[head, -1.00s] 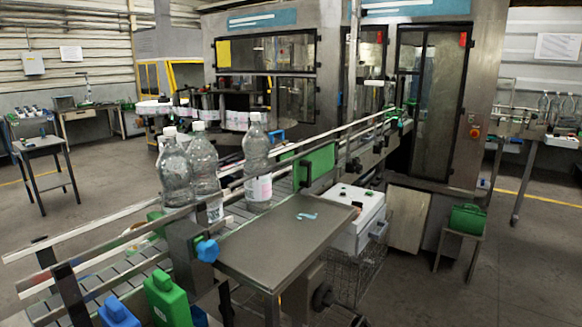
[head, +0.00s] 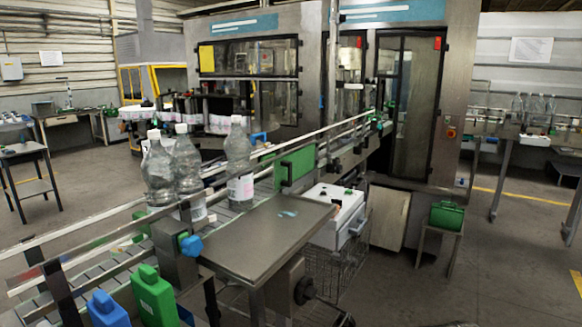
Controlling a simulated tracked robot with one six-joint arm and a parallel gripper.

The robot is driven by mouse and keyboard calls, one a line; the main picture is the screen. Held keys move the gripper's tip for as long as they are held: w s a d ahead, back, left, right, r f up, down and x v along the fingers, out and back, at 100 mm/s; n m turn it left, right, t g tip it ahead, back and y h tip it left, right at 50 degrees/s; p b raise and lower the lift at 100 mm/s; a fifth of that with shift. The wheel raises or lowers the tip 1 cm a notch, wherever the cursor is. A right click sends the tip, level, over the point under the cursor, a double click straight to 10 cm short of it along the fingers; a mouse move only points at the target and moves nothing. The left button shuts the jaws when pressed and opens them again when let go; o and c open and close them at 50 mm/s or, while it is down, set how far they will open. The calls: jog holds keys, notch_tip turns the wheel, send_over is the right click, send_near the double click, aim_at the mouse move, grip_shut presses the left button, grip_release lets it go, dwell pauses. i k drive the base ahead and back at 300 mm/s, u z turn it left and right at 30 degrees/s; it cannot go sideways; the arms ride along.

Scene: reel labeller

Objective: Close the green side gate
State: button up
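The green side gate (head: 298,168) is a flat green panel with a dark handle on its left part. It stands upright at the near side of the conveyor (head: 225,217), just behind the steel side table (head: 262,235). I cannot tell from this angle how far it is swung from the rail. A labelled clear bottle (head: 239,165) stands on the conveyor to the left of the gate. My gripper is not in view.
More clear bottles (head: 187,168) stand further left on the conveyor. A white box (head: 335,212) sits right of the side table above a wire basket (head: 337,270). A green case (head: 447,215) rests on a small stand. Open floor lies at the lower right.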

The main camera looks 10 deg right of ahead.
aim_at(289, 169)
jog(key=z, duration=0.05)
jog(key=i, duration=1)
jog(key=k, duration=0.55)
jog(key=u, duration=2.45)
